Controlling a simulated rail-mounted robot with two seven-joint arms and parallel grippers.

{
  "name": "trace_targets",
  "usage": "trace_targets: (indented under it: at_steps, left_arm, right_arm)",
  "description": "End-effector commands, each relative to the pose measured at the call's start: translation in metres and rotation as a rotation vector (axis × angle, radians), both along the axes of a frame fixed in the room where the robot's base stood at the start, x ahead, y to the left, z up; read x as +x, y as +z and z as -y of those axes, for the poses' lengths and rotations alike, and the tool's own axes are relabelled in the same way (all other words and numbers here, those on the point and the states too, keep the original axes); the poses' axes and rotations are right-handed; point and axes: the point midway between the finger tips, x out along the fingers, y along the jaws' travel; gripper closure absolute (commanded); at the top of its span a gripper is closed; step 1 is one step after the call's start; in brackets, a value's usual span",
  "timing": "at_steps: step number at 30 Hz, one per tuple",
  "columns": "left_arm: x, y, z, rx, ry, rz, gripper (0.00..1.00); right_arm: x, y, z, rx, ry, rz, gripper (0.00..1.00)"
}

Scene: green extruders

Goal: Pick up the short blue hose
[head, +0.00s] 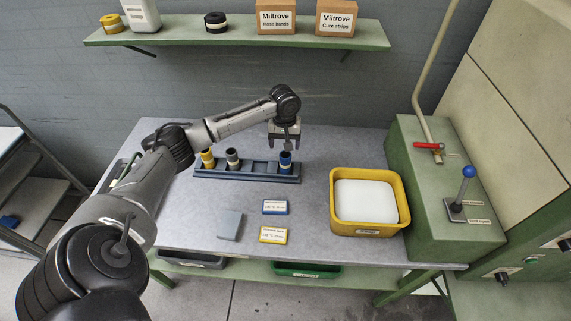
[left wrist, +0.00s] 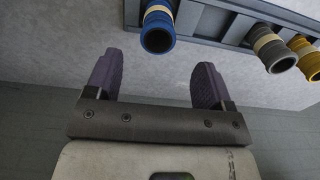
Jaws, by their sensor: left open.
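The short blue hose (head: 285,161) stands upright at the right end of a dark blue-grey rack (head: 258,178) on the table. In the left wrist view the blue hose (left wrist: 157,30) shows its open end and a cream band. My left gripper (head: 284,145) is open just above and behind the hose. In the left wrist view the two purple fingertips (left wrist: 155,70) are apart with nothing between them, and the hose lies beyond them. A grey hose (head: 232,159) and a yellow hose (head: 208,159) stand in the same rack to the left. My right gripper is not seen.
A yellow bin (head: 336,222) with white contents stands right of the rack, beside a green machine (head: 402,150) with levers. Blue (head: 275,207) and yellow (head: 273,235) labelled cards and a grey block (head: 229,225) lie in front. A shelf (head: 240,39) hangs behind.

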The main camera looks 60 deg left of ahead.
Motion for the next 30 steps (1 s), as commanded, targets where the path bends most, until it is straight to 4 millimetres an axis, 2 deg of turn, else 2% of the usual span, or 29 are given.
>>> trace_targets:
  at_steps: [1, 6, 17, 27, 30]
  left_arm:
    - [0.000, -0.010, 0.000, 0.000, 0.000, -0.001, 0.24]
    - [0.000, -0.029, 0.000, 0.001, 0.000, 0.001, 0.24]
    - [0.000, -0.045, 0.001, 0.001, -0.003, 0.001, 0.24]
    - [0.001, -0.086, 0.002, 0.001, -0.002, 0.000, 0.24]
    - [0.001, -0.090, 0.002, 0.002, -0.002, 0.002, 0.24]
  right_arm:
    - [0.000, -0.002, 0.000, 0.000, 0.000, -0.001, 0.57]
    - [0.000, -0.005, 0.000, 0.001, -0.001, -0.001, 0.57]
    - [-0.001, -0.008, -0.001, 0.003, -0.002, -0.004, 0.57]
    - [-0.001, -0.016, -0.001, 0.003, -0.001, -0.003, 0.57]
    - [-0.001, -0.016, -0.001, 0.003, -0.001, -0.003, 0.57]
